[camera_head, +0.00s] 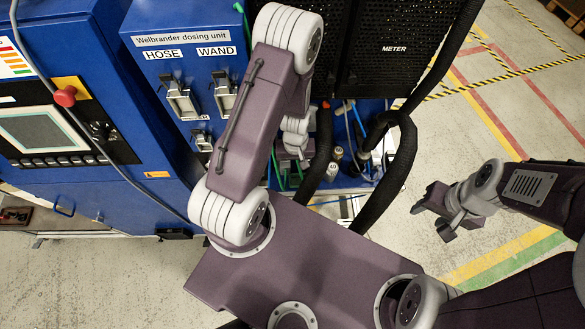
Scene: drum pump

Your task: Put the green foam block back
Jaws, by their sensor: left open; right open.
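I cannot make out a green foam block in this view. My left gripper (294,160) is small and partly hidden behind my own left arm. It hangs over the cluttered shelf of the blue dosing unit (181,58), near the hoses, and I see nothing held in it. My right gripper (430,221) is open and empty, out over the floor to the right of the unit. Two metal holders, labelled HOSE (180,100) and WAND (224,93), are on the unit's front.
Thick black hoses (401,172) loop down between my two grippers. A black mesh cabinet marked METER (390,48) stands at the back. A blue control cabinet with a screen (42,130) is at left. Floor at right is open, with striped markings.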

